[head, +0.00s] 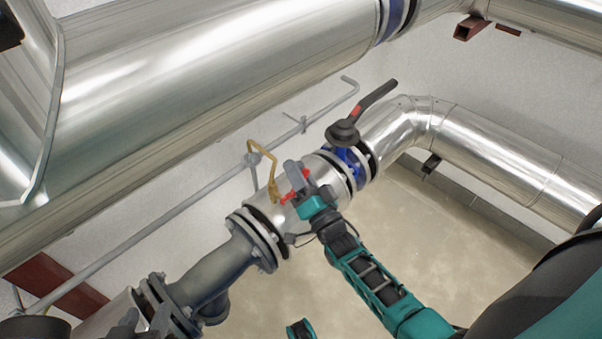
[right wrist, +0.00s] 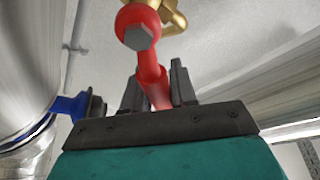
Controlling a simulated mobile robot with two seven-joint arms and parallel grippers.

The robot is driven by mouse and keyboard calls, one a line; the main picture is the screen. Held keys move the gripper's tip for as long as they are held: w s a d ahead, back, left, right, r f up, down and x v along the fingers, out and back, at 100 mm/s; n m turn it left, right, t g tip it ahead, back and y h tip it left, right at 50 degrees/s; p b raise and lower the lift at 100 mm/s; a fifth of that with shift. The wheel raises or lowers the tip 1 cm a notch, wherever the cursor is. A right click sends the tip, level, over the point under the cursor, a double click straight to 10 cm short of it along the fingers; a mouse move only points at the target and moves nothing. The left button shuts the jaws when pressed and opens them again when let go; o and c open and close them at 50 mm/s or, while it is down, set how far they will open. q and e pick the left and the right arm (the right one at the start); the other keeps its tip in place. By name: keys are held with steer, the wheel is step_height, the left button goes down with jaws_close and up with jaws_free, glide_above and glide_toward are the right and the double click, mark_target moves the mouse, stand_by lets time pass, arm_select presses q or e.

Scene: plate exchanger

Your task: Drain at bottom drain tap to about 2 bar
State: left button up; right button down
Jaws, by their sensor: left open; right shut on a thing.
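A brass tap with a red lever (head: 288,198) sits on the metal-clad pipe in the middle of the head view. In the right wrist view the red lever (right wrist: 150,68) with its grey hex nut hangs from the brass body (right wrist: 172,14). My right gripper (head: 297,180) is shut on the red lever, with its dark fingers (right wrist: 155,90) on both sides of it. No pressure gauge is readable.
A bent brass tube (head: 262,163) rises behind the tap. A blue valve (head: 347,158) with a black lever (head: 375,100) stands to the right on the same pipe. A large clad pipe (head: 210,60) crosses above, and a thin grey pipe (head: 150,228) runs along the wall. Floor below is clear.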

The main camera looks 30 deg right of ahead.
steer(key=shift+s+a+r+n+t+y, duration=0.2)
steer(key=shift+a+n+y, duration=0.3)
steer(key=shift+n, duration=0.65)
steer(key=shift+s+a+r+n+y, duration=0.1)
steer(key=shift+a+r+n+y, duration=0.2)
steer(key=shift+n+y, duration=0.6)
steer(key=shift+s+a+r+n+t+y, duration=0.1)
steer(key=shift+s+a+r+n+y, duration=0.2)
steer(key=shift+n, duration=1.05)
steer(key=shift+w+a+f, duration=0.1)
steer(key=shift+w+a, duration=0.05)
steer(key=c, duration=1)
jaws_free()
steer(key=shift+p+v, duration=0.35)
steer(key=shift+v, duration=6.05)
